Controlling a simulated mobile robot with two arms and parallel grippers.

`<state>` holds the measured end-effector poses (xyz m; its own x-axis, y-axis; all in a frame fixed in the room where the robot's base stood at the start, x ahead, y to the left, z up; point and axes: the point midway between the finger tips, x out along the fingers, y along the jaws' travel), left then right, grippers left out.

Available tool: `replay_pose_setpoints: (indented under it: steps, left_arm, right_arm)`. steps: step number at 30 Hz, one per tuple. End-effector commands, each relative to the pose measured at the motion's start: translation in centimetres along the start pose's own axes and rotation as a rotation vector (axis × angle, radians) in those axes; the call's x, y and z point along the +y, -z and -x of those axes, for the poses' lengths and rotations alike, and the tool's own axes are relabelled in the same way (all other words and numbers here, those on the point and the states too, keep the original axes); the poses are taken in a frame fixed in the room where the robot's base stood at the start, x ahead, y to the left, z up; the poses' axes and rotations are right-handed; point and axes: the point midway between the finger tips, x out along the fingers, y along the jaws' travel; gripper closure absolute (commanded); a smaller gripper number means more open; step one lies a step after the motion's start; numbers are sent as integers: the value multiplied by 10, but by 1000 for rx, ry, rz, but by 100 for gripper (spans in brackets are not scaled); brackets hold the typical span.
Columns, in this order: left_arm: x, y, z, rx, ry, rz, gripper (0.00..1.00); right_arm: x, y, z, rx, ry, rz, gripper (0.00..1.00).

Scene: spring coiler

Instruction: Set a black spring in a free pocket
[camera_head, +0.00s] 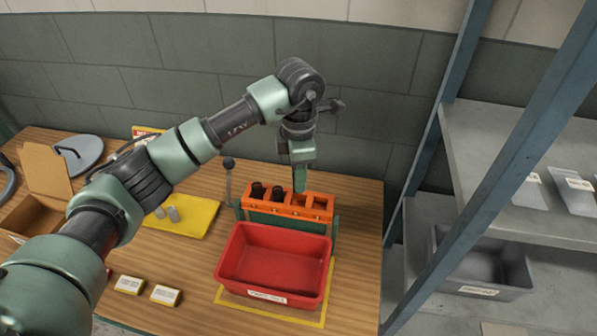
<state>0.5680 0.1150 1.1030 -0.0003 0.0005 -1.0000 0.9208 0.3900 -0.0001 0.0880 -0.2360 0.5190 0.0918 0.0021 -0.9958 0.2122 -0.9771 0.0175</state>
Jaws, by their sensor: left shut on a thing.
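The orange pocket block (284,210) stands on a green frame near the back of the bench. Two black springs, one (257,190) at its left end and one (278,193) beside it, stand in its left pockets. The pocket at the right end (320,203) looks empty. My left gripper (299,182) points straight down over the block, just right of the second black spring, with its fingertips close to the block's top. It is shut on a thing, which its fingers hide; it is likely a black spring. My right gripper is not in view.
A red bin (273,290) stands directly in front of the block. A lever with a black knob (228,164) rises at the block's left. A yellow mat (199,222) with grey cylinders (173,213) lies further left. A blue shelf post (500,165) stands at the right.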

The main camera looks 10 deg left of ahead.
Motion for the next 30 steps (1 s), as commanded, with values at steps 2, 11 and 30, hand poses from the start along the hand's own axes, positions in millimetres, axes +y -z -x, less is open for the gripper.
replay_pose_setpoints:
  steps: [2,11,30]
  left_arm:
    - [0,0,-9,0,1,0,100]
    - [0,0,-35,1,0,-2,100]
    - [0,0,-51,0,-1,-1,70]
  right_arm:
    - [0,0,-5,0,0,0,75]
    - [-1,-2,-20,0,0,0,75]
    - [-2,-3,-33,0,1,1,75]
